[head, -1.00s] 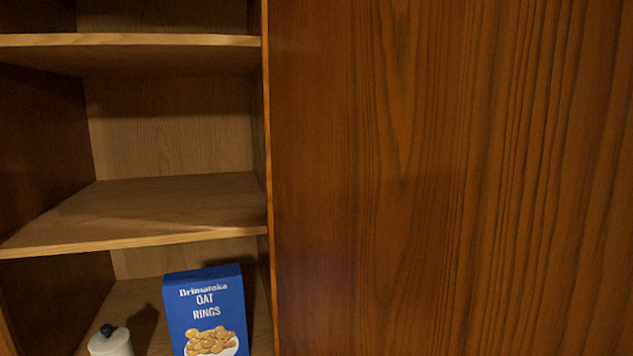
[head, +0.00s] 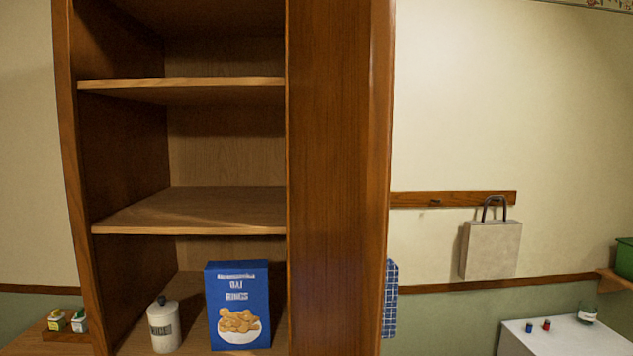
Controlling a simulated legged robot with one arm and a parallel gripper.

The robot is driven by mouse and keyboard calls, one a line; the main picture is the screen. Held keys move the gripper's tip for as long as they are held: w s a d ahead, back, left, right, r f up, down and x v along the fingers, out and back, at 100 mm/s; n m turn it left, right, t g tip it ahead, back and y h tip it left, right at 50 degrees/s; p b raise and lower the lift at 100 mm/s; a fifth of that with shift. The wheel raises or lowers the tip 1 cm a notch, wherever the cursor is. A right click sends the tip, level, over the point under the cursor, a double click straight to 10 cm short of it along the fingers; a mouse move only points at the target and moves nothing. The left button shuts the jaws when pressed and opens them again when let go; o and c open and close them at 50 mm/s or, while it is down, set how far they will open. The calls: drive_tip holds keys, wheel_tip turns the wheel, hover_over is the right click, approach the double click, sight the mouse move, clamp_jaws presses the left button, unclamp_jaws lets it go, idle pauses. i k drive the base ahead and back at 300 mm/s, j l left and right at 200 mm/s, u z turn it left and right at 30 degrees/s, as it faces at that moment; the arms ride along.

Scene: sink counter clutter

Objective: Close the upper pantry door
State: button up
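The upper pantry door (head: 335,170) stands open in the head view, a tall brown wooden panel seen at a steep angle along the right side of the pantry opening. Its edge (head: 382,150) faces toward me on the right. The pantry (head: 72,180) is open, with bare upper shelves (head: 190,212). On its lower visible shelf stand a blue cereal box (head: 238,272) and a white lidded jar (head: 164,327). The bottom of the door is cut off by the frame. No handle shows on the door. My gripper is not in view.
A wall rail (head: 450,199) with a hanging beige bag (head: 491,249) is right of the door. A blue checked cloth (head: 390,300) hangs beside the door edge. A white-topped surface (head: 560,338) with small items is at lower right. Small containers (head: 56,321) sit at lower left.

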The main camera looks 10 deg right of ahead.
sight(342, 53)
drive_tip(key=l+u, duration=0.3)
drive_tip(key=u, duration=0.15)
drive_tip(key=k+l+u, duration=0.1)
drive_tip(key=l+u, duration=0.35)
drive_tip(key=k+j+u, duration=0.2)
drive_tip(key=k, duration=0.45)
drive_tip(key=l, duration=0.1)
